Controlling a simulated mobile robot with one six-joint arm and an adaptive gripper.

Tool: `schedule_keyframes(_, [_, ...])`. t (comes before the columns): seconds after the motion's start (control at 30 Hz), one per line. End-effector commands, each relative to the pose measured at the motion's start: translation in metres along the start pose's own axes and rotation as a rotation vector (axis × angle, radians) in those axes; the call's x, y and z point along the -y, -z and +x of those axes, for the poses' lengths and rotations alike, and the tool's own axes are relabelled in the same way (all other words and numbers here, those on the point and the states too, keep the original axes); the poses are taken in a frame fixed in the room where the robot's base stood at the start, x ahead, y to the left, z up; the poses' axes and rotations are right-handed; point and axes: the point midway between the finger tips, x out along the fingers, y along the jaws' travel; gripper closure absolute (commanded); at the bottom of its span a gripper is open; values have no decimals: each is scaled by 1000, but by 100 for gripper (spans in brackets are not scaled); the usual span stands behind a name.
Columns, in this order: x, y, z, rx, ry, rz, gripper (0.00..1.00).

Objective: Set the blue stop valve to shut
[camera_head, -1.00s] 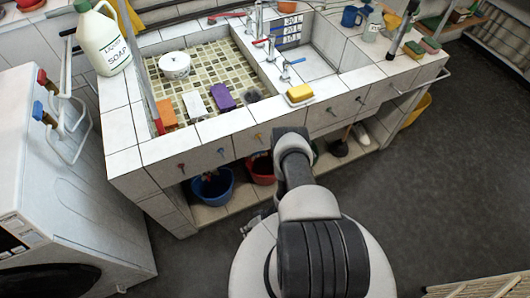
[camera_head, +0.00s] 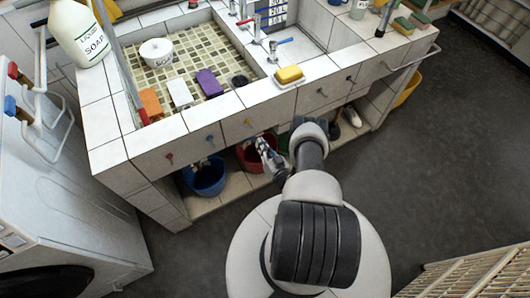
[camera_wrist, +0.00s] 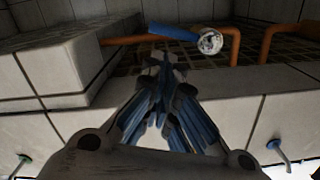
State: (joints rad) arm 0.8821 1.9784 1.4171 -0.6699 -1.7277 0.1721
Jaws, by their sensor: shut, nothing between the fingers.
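A blue lever (camera_wrist: 172,33) with a round silver end (camera_wrist: 210,41) shows in the wrist view, by an orange-brown copper pipe (camera_wrist: 120,40). It looks like the stop valve. The lever lies nearly crosswise in the picture, slanting slightly down to the right. My gripper (camera_wrist: 163,62) is shut and empty, its fingertips just below the lever in the picture. I cannot tell if they touch it. In the head view my gripper (camera_head: 266,150) is at the open front below the tiled counter, by the red bucket; the stop valve is not visible there.
The tiled counter (camera_head: 205,137) overhangs a shelf holding a blue bucket (camera_head: 205,180) and a red bucket (camera_head: 250,160). Small coloured knobs line its front. A white washing machine (camera_head: 70,225) stands at left. The dark floor (camera_head: 420,180) at right is clear.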

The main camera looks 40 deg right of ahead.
Motion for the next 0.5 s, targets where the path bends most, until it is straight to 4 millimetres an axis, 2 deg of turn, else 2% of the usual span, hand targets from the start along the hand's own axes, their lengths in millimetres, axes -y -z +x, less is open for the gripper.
schedule_keyframes(0.03, [0, -3, 10, 1, 5, -3, 100])
schedule_keyframes(0.2, [0, -2, 33, 2, 2, 0, 100])
schedule_keyframes(0.33, [0, -1, 42, 1, 1, 0, 100])
schedule_keyframes(0.5, [0, -1, 44, 2, 0, 2, 100])
